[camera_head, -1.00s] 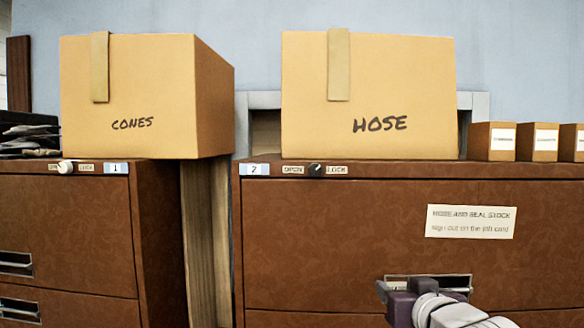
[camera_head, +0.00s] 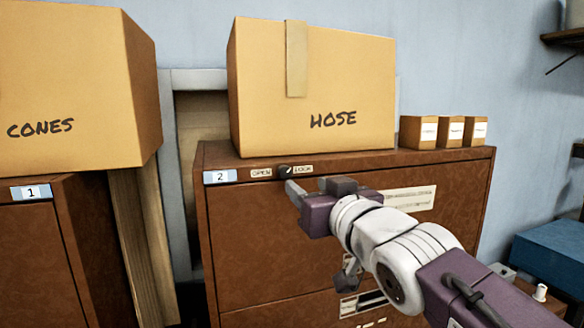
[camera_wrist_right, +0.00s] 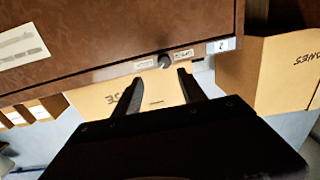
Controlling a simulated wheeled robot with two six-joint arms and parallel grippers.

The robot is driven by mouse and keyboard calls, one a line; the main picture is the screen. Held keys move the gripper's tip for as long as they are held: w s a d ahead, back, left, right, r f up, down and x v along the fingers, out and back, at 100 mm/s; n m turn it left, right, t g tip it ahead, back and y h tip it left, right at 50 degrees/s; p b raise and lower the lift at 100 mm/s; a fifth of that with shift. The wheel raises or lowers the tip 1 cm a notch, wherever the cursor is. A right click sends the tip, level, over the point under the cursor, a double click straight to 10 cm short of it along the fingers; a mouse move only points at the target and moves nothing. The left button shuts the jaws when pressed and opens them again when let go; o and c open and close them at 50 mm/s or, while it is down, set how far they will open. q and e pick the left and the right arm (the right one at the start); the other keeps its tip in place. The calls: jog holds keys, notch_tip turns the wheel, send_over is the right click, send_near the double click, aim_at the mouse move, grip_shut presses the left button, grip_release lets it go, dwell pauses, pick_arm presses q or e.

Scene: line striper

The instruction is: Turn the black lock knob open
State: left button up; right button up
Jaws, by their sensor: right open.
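The black lock knob (camera_head: 285,171) sits on the top front edge of brown cabinet 2 (camera_head: 260,225), between an OPEN label (camera_head: 261,173) and a LOCK label (camera_head: 302,169). Its pointer appears tilted toward LOCK. My right gripper (camera_head: 316,188) is open and empty, just in front of and a little to the right of the knob in the head view. In the right wrist view, which is upside down, the knob (camera_wrist_right: 165,61) shows beyond and between the two spread fingers (camera_wrist_right: 160,92), apart from them. My left gripper is not in view.
The HOSE box (camera_head: 312,95) stands on cabinet 2, with three small boxes (camera_head: 450,131) to its right. Cabinet 1 (camera_head: 35,250) with the CONES box (camera_head: 65,100) stands at left. Boards (camera_head: 140,230) fill the gap between. A blue box (camera_head: 550,255) lies at far right.

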aim_at(286, 175)
jog(key=w+a, duration=0.1)
jog(key=w, duration=0.1)
jog(key=w+a+p, duration=0.1)
jog(key=w+a, duration=0.1)
jog(key=shift+w+a, duration=0.1)
jog(key=shift+w, duration=0.2)
jog(key=x, duration=0.2)
jog(key=p+x, duration=0.1)
jog(key=x, duration=0.1)
jog(key=shift+w+d+f, duration=0.1)
jog(key=shift+w+d, duration=0.1)
jog(key=shift+d, duration=0.2)
jog(key=shift+s+a, duration=0.15)
jog(key=shift+s, duration=0.1)
jog(key=shift+c, duration=0.9)
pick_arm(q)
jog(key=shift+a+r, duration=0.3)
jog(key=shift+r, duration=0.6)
pick_arm(e)
grip_shut()
